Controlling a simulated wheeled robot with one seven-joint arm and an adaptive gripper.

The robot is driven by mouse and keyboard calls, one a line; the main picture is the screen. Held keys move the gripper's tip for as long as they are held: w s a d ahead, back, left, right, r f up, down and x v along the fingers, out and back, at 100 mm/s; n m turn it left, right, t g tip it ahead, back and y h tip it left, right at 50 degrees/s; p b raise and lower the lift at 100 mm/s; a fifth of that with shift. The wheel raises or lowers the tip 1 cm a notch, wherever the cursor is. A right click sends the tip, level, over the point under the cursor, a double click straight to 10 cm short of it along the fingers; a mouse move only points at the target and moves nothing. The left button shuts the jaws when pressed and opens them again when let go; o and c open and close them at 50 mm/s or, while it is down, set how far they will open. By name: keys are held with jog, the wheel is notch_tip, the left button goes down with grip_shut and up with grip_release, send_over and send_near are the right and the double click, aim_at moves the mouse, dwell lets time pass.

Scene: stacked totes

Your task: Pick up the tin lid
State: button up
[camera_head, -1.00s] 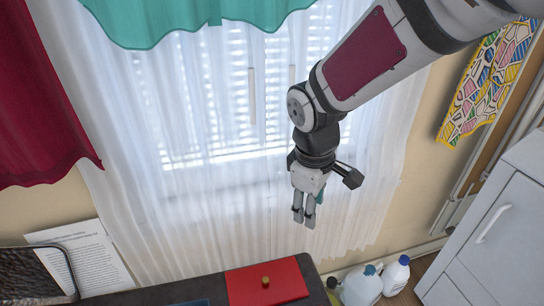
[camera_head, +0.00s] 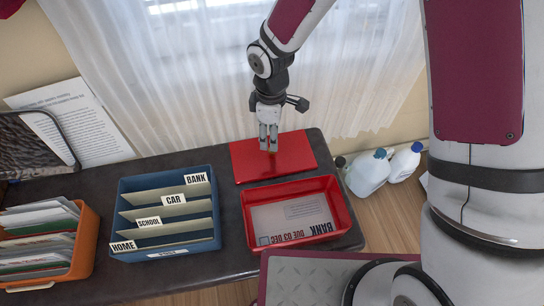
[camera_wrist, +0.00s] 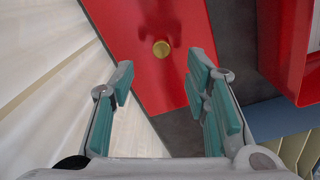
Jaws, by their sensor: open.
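The tin lid (camera_head: 300,152) is a flat red rectangle lying on the dark tabletop near its far edge. In the wrist view, the lid (camera_wrist: 150,82) shows a round gold knob (camera_wrist: 161,47) in its middle. My gripper (camera_head: 268,148) hangs pointing down over the lid and hides most of the knob in the head view. In the wrist view, my gripper (camera_wrist: 160,72) is open and empty. Its teal-padded fingers lie to either side of the knob's line, with the knob ahead and apart from them.
An open red tin (camera_head: 342,208) with a bank letter inside stands just in front of the lid. A blue file box (camera_head: 167,253) with labelled dividers is to the left, an orange box (camera_head: 86,247) further left. A curtain (camera_head: 180,100) hangs close behind the table.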

aim_at(272, 153)
jog(key=shift+s+d+f+b, duration=0.1)
jog(key=shift+f+b, duration=0.7)
jog(key=shift+f, duration=0.8)
jog(key=shift+d+f+b, duration=0.1)
jog(key=shift+f+b, duration=0.7)
jog(key=shift+f, duration=0.8)
jog(key=shift+c, duration=0.3)
grip_shut()
